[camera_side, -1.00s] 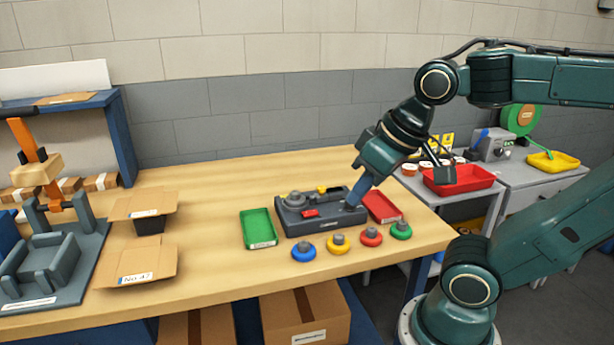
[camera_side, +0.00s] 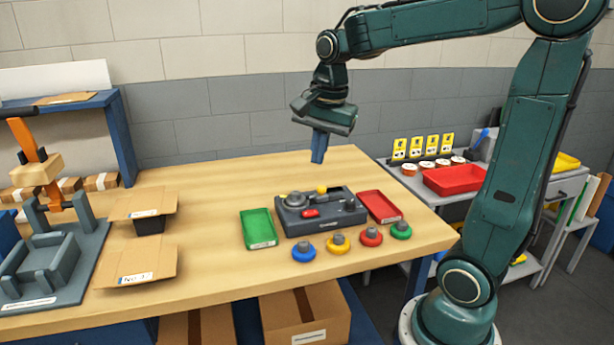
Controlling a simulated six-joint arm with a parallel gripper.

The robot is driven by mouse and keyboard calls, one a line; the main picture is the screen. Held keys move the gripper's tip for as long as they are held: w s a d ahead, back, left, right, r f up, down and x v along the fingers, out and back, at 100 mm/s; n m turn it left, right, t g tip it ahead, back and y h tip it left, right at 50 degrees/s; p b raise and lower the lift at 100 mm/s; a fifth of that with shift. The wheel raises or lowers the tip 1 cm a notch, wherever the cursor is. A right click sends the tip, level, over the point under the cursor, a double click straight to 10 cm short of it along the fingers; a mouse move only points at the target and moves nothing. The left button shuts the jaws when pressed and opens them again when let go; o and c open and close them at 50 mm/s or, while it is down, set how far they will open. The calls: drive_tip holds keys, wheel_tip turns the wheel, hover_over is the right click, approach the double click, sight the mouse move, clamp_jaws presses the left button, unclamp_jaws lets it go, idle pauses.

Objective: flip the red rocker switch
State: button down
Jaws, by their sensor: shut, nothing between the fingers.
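The red rocker switch (camera_side: 310,213) sits on the front left part of a dark grey control box (camera_side: 330,225) on the wooden table. The same box carries a round grey knob, a yellow part (camera_side: 321,190) and a small dark stub at the right. Which way the rocker is tipped is too small to tell. My gripper (camera_side: 318,160) points down, shut and empty, in the air above and behind the box. It touches nothing.
A green tray (camera_side: 258,243) lies left of the box and a red tray (camera_side: 378,219) right of it. Blue, yellow, red and green knobbed discs (camera_side: 338,247) line the front. Open cartons (camera_side: 135,261) and a grey fixture (camera_side: 50,262) stand at the left.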

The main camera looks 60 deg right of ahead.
sight(315, 212)
drive_tip(key=w+d+f+m+g, duration=0.1)
drive_tip(key=w+d+f+m, duration=0.4)
drive_tip(key=d+m, duration=0.5)
drive_tip(key=shift+w+g+y, duration=0.3)
drive_tip(key=shift+w+g, duration=0.05)
drive_tip(key=shift+g, duration=0.05)
drive_tip(key=shift+f, duration=0.1)
wheel_tip(315, 212, down, 14)
drive_tip(key=shift+r, duration=0.15)
idle(0.4)
drive_tip(key=shift+s+f, duration=0.1)
drive_tip(key=shift+f, duration=0.15)
idle(0.4)
drive_tip(key=shift+w+a+r, duration=0.2)
drive_tip(key=shift+w+a, duration=0.35)
drive_tip(key=shift+r, duration=0.15)
idle(0.3)
